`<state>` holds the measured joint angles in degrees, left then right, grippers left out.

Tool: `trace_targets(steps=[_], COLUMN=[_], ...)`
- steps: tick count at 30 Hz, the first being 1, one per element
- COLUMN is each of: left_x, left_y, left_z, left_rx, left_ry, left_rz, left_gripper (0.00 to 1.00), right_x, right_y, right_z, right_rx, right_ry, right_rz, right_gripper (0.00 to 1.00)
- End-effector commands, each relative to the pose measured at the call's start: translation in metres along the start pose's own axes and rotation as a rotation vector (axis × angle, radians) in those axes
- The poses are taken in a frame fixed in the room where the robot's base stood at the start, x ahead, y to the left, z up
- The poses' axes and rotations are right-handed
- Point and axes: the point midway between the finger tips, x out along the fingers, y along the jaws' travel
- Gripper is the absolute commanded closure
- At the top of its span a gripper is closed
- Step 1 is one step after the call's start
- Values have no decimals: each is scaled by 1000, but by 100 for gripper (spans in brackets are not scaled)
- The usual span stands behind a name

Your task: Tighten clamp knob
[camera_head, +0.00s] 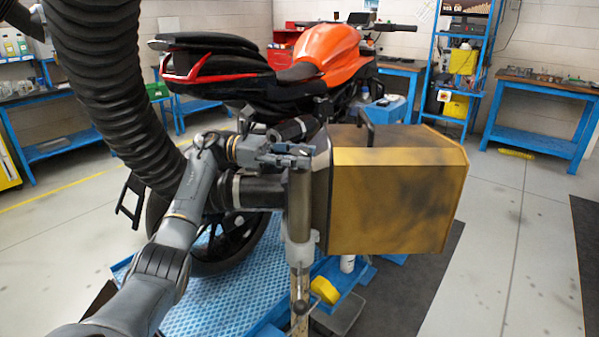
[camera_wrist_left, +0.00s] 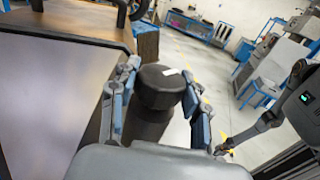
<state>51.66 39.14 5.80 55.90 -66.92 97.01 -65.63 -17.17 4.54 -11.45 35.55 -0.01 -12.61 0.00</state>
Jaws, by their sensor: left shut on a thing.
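The clamp knob (camera_wrist_left: 160,86) is black and round with a small white mark on top. It shows in the left wrist view between the two fingers. My left gripper (camera_wrist_left: 158,105) is shut on it, one grey-blue finger on each side. In the head view my left gripper (camera_head: 290,157) is at the top of the upright metal post (camera_head: 299,205), just left of the big yellow box (camera_head: 395,200); the knob is hard to make out there. My right gripper (camera_wrist_left: 226,146) seems to show small at the right of the left wrist view; its jaws are too small to read.
A thick black ribbed hose (camera_head: 115,90) hangs at the left, close to my left arm. The orange motorcycle (camera_head: 325,50) stands behind on a blue ramp (camera_head: 210,290). A yellow object (camera_head: 325,290) lies near the post's foot. The floor at the right (camera_head: 500,230) is clear.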

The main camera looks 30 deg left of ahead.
Motion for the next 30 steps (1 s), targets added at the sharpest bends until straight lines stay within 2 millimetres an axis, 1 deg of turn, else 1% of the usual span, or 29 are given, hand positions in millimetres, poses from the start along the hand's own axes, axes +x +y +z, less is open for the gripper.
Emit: trace_targets(steps=[1, 6, 19, 20, 21, 22, 23, 30], left_x=[0, 0, -1, -1, -1, -1, -1, -1], left_y=[1, 0, 0, 0, 0, 0, 0, 0], left_z=[-4, -2, 0, 0, 0, 0, 0, 0], left_rx=[0, 0, 0, 0, 0, 0, 0, 0], left_ry=[0, 1, 2, 2, 2, 2, 2, 1], left_rz=[-23, -86, -107, -107, -107, -107, -107, -107], left_gripper=[85, 85, 85, 47, 39, 33, 29, 29], right_x=[10, 17, 18, 18, 18, 18, 18, 18], right_y=[1, 2, 2, 2, 2, 1, 1, 1], right_z=[1, 2, 2, 2, 2, 2, 2, 2], right_rx=[0, -1, -1, -1, -1, -1, -1, -1], right_ry=[0, -1, -1, -1, -1, -1, -1, -1], right_rz=[1, 2, 2, 2, 2, 2, 2, 2], right_gripper=[100, 100, 100, 100, 100, 100, 100, 100])
